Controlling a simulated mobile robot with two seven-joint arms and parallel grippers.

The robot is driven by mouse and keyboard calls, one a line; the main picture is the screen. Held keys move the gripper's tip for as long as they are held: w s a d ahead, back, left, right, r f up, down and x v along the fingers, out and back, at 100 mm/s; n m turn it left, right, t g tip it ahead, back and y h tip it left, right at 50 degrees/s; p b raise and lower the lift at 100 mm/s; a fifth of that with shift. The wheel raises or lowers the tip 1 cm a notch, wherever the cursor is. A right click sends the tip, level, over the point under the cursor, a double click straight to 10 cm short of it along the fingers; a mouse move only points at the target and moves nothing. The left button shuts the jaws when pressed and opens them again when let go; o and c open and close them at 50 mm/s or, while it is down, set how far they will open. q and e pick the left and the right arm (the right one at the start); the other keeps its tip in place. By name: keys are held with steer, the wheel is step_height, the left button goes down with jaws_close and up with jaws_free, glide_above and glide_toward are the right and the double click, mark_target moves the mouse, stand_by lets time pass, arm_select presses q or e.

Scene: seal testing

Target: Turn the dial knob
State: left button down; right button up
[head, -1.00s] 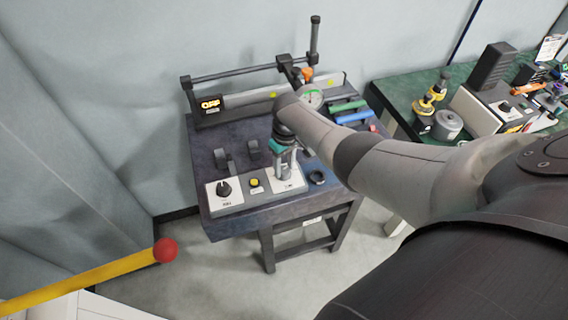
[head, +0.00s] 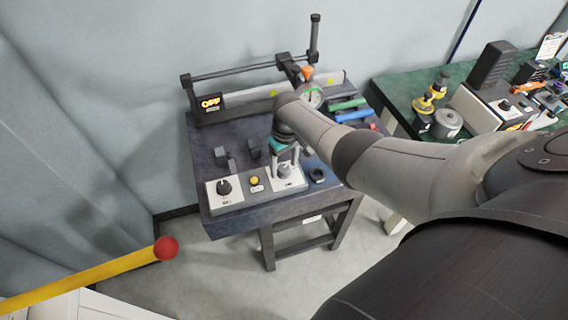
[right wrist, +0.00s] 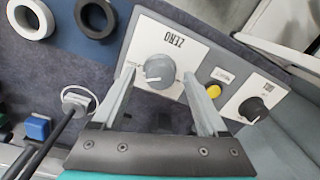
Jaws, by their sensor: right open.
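A control strip (head: 240,203) lies along the front of the dark table. Its right white plate has a grey dial knob (head: 284,171), which shows in the right wrist view (right wrist: 160,71) beside the word ZERO. Its left plate has a black dial knob (head: 224,187), also in the right wrist view (right wrist: 253,109). A yellow button (right wrist: 213,91) sits between them. My right gripper (head: 284,162) is open above the grey knob. In the right wrist view its fingertips (right wrist: 159,75) lie on either side of this knob; contact cannot be told. My left gripper is out of view.
The dark table (head: 211,140) carries a rail device with a lit OFF display (head: 210,103) at the back. A dark ring (head: 317,175) lies right of the strip. A green bench (head: 400,95) stands right.

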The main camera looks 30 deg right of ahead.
mark_target(286, 166)
steer(key=shift+r, duration=0.35)
step_height(286, 166, up, 14)
steer(key=p, duration=0.4)
steer(key=shift+d+r, duration=0.25)
steer(key=shift+d, duration=0.1)
steer(key=shift+a, duration=0.1)
